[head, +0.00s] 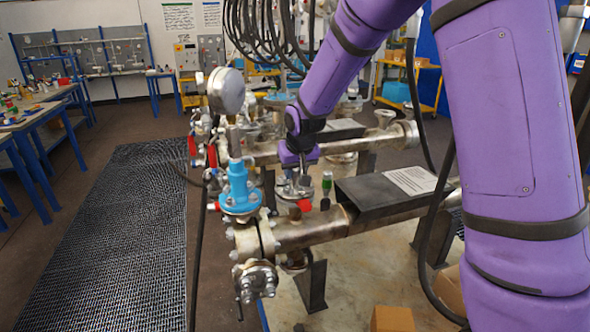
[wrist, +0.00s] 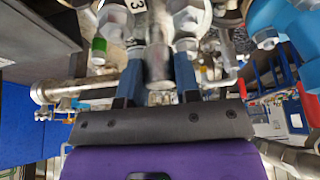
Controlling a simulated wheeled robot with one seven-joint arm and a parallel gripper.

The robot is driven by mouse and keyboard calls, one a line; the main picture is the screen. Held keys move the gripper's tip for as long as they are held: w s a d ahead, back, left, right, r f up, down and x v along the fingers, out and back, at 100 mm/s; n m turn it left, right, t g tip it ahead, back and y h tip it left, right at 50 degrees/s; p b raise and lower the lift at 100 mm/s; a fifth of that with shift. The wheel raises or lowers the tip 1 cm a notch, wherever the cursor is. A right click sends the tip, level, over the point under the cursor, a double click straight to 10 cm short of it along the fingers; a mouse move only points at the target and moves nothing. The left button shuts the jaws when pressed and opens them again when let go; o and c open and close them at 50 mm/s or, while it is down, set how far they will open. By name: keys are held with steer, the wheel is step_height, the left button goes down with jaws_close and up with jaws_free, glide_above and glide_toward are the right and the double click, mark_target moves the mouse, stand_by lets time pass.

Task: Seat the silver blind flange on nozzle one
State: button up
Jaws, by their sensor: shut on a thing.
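My gripper (head: 297,174) is over the near pipe, just right of the blue valve body. In the wrist view its two blue fingers (wrist: 157,62) stand on either side of a silver cylindrical stub, shut on it. I take this stub to be part of the silver blind flange (wrist: 158,72); the flange's far side is hidden. In the head view, silver metal (head: 294,188) shows right under the gripper, above a short upright neck on the pipe. I cannot tell whether they touch. No label for nozzle one is readable; a "3" shows by the fingers in the wrist view.
A blue valve body (head: 239,190) with a pressure gauge (head: 226,91) stands close left of the gripper. A green-topped fitting (head: 326,184) and a red part (head: 304,205) are close by. A dark cover plate (head: 380,192) lies right, along the pipe (head: 315,229). A second pipe runs behind.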

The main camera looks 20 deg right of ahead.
steer(key=o, duration=1.6)
steer(key=shift+r, duration=3.45)
steer(key=shift+r, duration=0.1)
